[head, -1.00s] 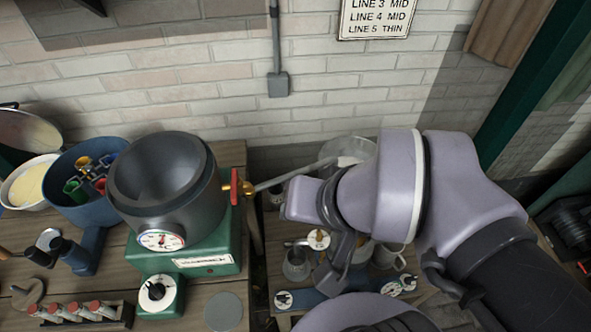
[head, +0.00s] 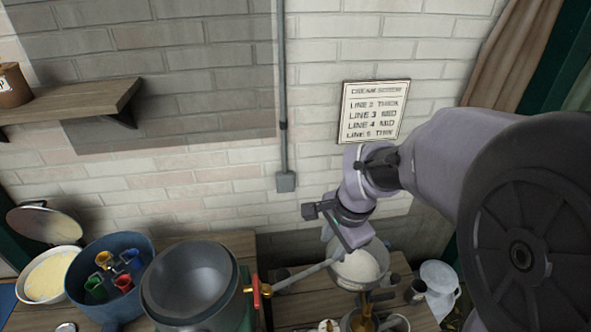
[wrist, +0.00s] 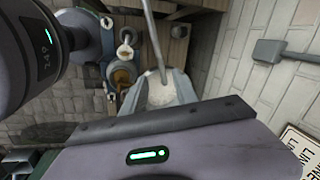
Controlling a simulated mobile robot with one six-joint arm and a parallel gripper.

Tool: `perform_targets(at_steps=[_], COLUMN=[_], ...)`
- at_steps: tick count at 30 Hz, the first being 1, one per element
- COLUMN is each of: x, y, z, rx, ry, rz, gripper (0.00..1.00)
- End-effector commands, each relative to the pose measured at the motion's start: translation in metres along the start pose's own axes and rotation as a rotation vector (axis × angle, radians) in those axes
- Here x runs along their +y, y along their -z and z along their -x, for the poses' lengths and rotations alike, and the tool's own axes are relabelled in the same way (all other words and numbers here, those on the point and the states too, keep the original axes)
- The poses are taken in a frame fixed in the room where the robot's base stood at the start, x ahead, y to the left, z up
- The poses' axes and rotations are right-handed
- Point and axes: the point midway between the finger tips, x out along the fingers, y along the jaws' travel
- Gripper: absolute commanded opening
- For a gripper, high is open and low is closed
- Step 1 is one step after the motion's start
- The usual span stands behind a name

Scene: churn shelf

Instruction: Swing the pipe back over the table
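The pipe (head: 305,272) is a thin grey tube. It runs from the brass and red tap (head: 257,291) on the dark churn (head: 190,283) to the right, across the gap between the tables. Its far end is over a clear bowl (head: 340,275) of white contents; the wrist view also shows the pipe (wrist: 153,40) ending above the bowl. My gripper (head: 352,238) points down just above the bowl and the pipe's far end. My gripper's body fills the lower wrist view.
The left table (head: 235,240) holds the churn, a blue pot (head: 82,298) with coloured items and a cream bowl (head: 50,277). A brick wall with a conduit (head: 284,110) and a sign (head: 373,110) stands behind.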

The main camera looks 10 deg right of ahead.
Motion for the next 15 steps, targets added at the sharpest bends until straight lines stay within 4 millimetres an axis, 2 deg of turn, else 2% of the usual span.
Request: perform_targets(at_steps=[1, 6, 10, 15], x=[0.002, 0.002, 0.002, 0.001], y=[-0.001, -0.001, -0.001, 0.000], z=[-0.020, -0.068, -0.091, -0.103], rx=[-0.001, -0.001, -0.001, 0.000], ry=[-0.004, -0.003, -0.002, 0.000], rz=[0.002, 0.001, 0.001, 0.002], gripper=[0.35, 0.35, 0.35, 0.35])
